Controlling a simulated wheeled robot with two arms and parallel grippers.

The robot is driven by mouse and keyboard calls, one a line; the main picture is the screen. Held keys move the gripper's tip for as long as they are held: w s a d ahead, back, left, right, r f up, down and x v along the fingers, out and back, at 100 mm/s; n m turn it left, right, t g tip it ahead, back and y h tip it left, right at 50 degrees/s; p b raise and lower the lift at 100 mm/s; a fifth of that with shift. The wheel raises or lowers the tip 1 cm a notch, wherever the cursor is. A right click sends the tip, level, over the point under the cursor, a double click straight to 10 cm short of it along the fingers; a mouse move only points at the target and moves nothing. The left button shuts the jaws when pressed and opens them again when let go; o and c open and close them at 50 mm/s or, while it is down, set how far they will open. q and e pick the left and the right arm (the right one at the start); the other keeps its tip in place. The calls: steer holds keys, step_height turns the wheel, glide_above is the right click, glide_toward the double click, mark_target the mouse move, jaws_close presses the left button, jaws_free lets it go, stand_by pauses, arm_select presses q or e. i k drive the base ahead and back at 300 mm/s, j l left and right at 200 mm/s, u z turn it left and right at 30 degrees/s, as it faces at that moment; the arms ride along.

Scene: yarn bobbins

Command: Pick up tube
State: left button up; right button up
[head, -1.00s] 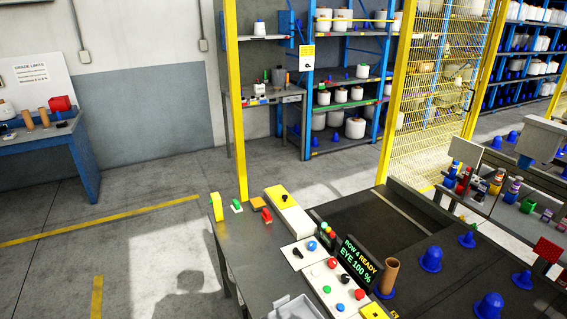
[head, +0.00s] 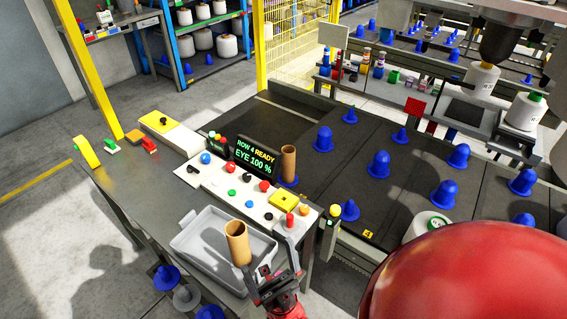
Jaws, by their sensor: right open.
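A brown cardboard tube (head: 238,244) stands in or over the grey tray (head: 186,246) on the bench, near the tray's right end. A second brown tube (head: 288,164) stands upright on a blue peg beside the sign. My right gripper (head: 270,258) is at the bottom of the head view. Its fingers are apart and I see nothing between them. It is just right of and below the nearer tube in the picture; whether a finger touches the tube I cannot tell. My left gripper is not in view.
A control panel (head: 232,186) with coloured buttons and a lit sign (head: 257,155) lies behind the tray. Blue pegs (head: 379,164) stand on the dark conveyor (head: 340,190) behind. A yellow post (head: 85,65) rises at the left.

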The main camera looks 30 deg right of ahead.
mark_target(288, 151)
steer(key=l+u, duration=0.35)
steer(key=l, duration=1.15)
steer(key=i, duration=0.05)
